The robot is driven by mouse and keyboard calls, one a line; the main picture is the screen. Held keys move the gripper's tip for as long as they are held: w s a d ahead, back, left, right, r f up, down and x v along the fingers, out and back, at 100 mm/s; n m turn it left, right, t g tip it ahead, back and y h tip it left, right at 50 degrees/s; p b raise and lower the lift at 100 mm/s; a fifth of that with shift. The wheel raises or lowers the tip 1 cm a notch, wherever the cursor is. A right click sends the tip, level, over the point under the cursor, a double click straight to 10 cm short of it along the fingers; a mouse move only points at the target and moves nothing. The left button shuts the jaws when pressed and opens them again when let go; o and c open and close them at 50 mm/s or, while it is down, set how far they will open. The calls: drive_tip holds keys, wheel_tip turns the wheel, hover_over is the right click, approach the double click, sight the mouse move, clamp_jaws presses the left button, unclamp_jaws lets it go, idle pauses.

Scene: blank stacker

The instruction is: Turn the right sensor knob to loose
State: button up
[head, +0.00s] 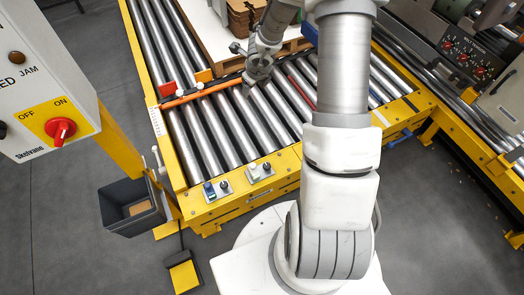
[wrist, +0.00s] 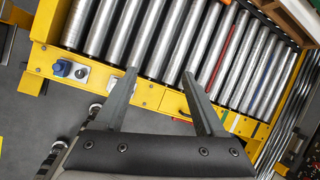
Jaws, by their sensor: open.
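The right sensor unit (head: 253,172) sits on the conveyor's yellow front rail, with its dark knob (head: 267,168) on its right side. The left sensor unit (head: 209,189) has a blue part and a similar knob (head: 225,186). The wrist view shows the blue part (wrist: 62,68) and a knob (wrist: 82,73) at upper left; my left finger partly covers the area to their right. The knob setting is too small to read. My gripper (wrist: 158,73) is open and empty. In the head view my gripper (head: 250,80) is over the rollers, well beyond the knobs.
An orange bar (head: 200,93) crosses the rollers (head: 215,135). A pallet with cardboard (head: 243,20) stands behind. A control box with a red switch (head: 61,130) is at left, above a grey bin (head: 132,206). A machine panel (head: 465,55) stands at upper right.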

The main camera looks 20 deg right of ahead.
drive_tip(key=s+d+f+m+g+b, duration=0.1)
drive_tip(key=s+f+m, duration=0.1)
drive_tip(key=f, duration=0.4)
drive_tip(key=s+d+f+m+g+b, duration=0.1)
drive_tip(key=s+f+m+g, duration=0.15)
drive_tip(key=f, duration=0.25)
drive_tip(key=m+g+b, duration=0.1)
drive_tip(key=m+g, duration=0.1)
drive_tip(key=m, duration=0.2)
approach(267, 165)
drive_tip(key=shift+t+y, duration=0.25)
drive_tip(key=shift+y, duration=0.15)
drive_tip(key=f+b, duration=0.2)
drive_tip(key=f, duration=0.1)
drive_tip(key=f+b, duration=0.2)
drive_tip(key=b, duration=0.1)
drive_tip(key=f+b, duration=0.2)
drive_tip(key=f, duration=0.1)
drive_tip(key=shift+s+d+f, duration=0.2)
drive_tip(key=shift+d+f, duration=0.1)
drive_tip(key=shift+f, duration=0.05)
clamp_jaws()
